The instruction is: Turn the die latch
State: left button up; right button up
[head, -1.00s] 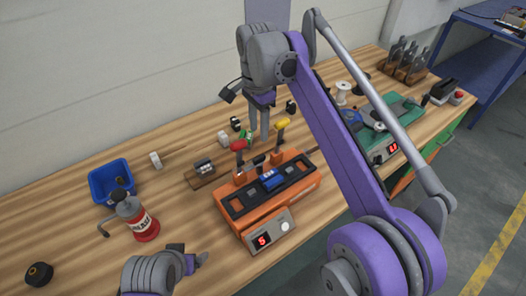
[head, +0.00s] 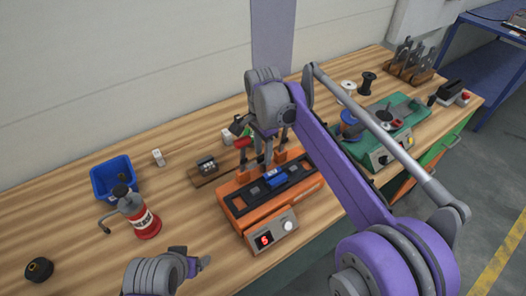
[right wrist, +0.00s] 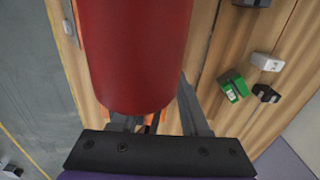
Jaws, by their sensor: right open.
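An orange machine (head: 246,217) with a black top stands on the wooden bench, with a blue block (head: 277,178) on its top. A red lever handle (head: 243,142) rises at its back left. I cannot tell for certain which part is the die latch. My right gripper (head: 270,156) is open, pointing down over the back of the machine, just right of the red handle. A large red cylinder (right wrist: 134,50) fills the right wrist view, close to the camera and partly hiding the fingers. The yellow handle is not visible. My left gripper (head: 198,263) is low at the front, its opening unclear.
A grease can (head: 143,222), a blue bin (head: 113,178) and a black round part (head: 39,269) lie left. A green machine (head: 395,140) stands right, beyond my right arm. Small blocks (right wrist: 234,87) lie behind.

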grip_shut()
pick_arm(q)
jog(key=shift+r, duration=0.1)
pick_arm(e)
jog(key=shift+n, duration=0.3)
pick_arm(q)
jog(key=shift+w+r+p, duration=0.2)
jog(key=shift+r+p, duration=0.35)
jog(key=shift+r, duration=0.1)
pick_arm(e)
jog(key=n, duration=0.4)
jog(key=shift+n, duration=0.3)
pick_arm(q)
jog(key=shift+w+r+p, duration=0.15)
jog(key=shift+r+p, duration=0.15)
jog(key=shift+r, duration=0.05)
pick_arm(e)
jog(key=n, duration=0.5)
grip_release()
